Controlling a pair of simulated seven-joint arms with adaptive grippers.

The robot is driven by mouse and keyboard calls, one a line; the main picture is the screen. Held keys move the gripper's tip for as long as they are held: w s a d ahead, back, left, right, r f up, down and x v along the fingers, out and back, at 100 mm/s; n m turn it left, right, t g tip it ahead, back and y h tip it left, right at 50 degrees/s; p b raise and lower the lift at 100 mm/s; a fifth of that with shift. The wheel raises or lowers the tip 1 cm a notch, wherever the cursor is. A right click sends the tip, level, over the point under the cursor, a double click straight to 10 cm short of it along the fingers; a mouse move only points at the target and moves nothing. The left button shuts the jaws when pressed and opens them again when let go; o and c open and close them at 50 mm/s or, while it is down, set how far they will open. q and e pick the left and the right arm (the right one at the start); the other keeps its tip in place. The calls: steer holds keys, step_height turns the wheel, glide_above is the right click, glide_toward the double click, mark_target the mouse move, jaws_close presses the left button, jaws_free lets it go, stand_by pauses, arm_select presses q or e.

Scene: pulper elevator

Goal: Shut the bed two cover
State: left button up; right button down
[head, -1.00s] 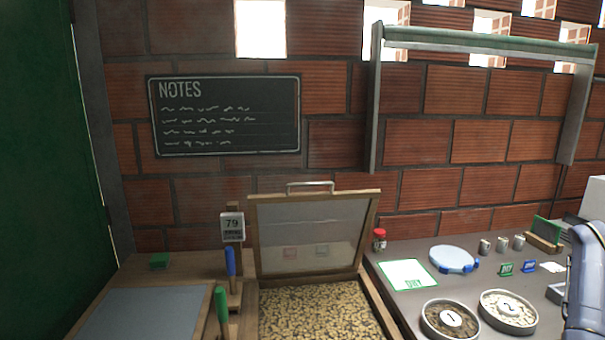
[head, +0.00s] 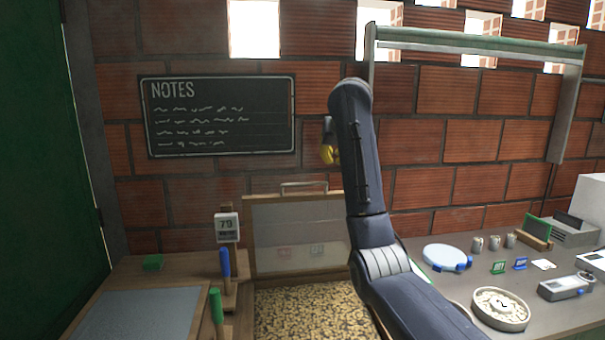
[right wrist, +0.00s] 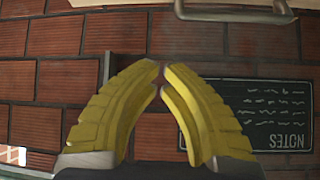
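A wood-framed cover (head: 290,236) with a grey panel and a metal handle (head: 304,187) on its upper edge stands raised at the back of a bed of pale beans (head: 310,312). I see no number on this bed. My right arm crosses in front of the cover's right side and hides part of it. My right gripper (head: 330,154) is above and to the right of the handle, apart from it. In the right wrist view its yellow fingers (right wrist: 161,80) meet at the tips with nothing between them. The handle also shows there (right wrist: 235,14). My left gripper is out of view.
A bed with a flat grey top (head: 140,312) lies to the left. Blue (head: 225,263) and green (head: 216,305) handles stand between the beds. The right counter holds a bean dish (head: 500,308), a blue-rimmed disc (head: 446,256) and small devices. A chalkboard (head: 218,116) hangs behind.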

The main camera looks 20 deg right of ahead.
steer(key=s+a+r+n+y, duration=0.1)
steer(key=a+r+n, duration=0.15)
steer(key=a, duration=0.55)
steer(key=shift+m+t, duration=0.35)
steer(key=shift+t, duration=0.05)
steer(key=shift+w+d+f, duration=0.15)
steer(key=shift+w+f, duration=0.5)
steer(key=shift+f, duration=0.6)
steer(key=shift+w+d+f, duration=0.1)
steer(key=shift+w+f, duration=0.6)
steer(key=shift+f, duration=0.55)
steer(key=shift+w+d+f, duration=0.15)
steer(key=shift+w+f, duration=0.5)
steer(key=shift+f, duration=0.6)
steer(key=shift+a, duration=0.1)
